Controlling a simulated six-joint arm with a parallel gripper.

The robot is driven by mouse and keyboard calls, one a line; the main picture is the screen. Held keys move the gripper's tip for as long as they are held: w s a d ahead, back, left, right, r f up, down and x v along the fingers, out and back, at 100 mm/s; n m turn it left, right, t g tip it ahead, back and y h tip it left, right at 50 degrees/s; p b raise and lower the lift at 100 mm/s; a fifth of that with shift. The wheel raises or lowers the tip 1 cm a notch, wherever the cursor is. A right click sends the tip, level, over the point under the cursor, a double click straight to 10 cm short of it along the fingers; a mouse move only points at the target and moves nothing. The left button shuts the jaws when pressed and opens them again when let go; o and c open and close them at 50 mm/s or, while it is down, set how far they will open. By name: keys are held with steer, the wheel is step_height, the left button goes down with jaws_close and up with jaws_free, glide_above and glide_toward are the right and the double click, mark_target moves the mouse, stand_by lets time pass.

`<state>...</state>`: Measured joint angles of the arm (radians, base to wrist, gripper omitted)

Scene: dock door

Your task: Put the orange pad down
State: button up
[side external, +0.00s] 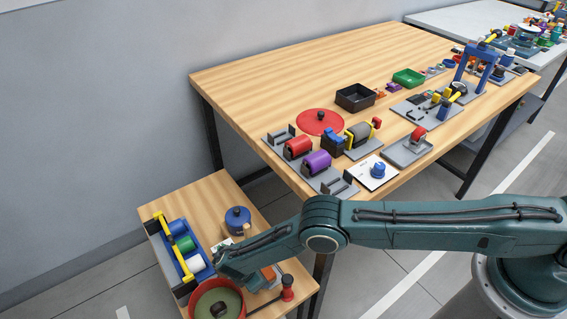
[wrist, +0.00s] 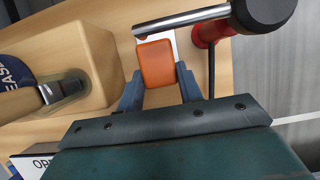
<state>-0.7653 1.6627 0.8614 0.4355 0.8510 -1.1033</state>
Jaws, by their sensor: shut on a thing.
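The orange pad (wrist: 155,62) is a small rounded block between my fingertips in the wrist view. My gripper (wrist: 158,78) is shut on it, with one dark blue-grey finger on each side. In the side view a bit of the orange pad (side external: 268,273) shows beside my wrist, over the low wooden side table (side external: 185,199). My arm hides most of my gripper there. A pale strip lies beside the pad in the wrist view; I cannot tell whether the pad touches the surface below.
A metal bar with a black knob (wrist: 265,10) and a red part (wrist: 210,32) are close to the pad. A wooden block (wrist: 75,65) is at left. The side table also holds a red pot (side external: 197,303), a blue pot (side external: 238,220) and a roll rack (side external: 165,250).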

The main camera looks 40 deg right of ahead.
steer(key=shift+d, duration=1.2)
steer(key=shift+f, duration=0.55)
steer(key=shift+f, duration=0.1)
steer(key=o, duration=0.9)
steer(key=v, duration=1.2)
steer(key=shift+d, duration=0.1)
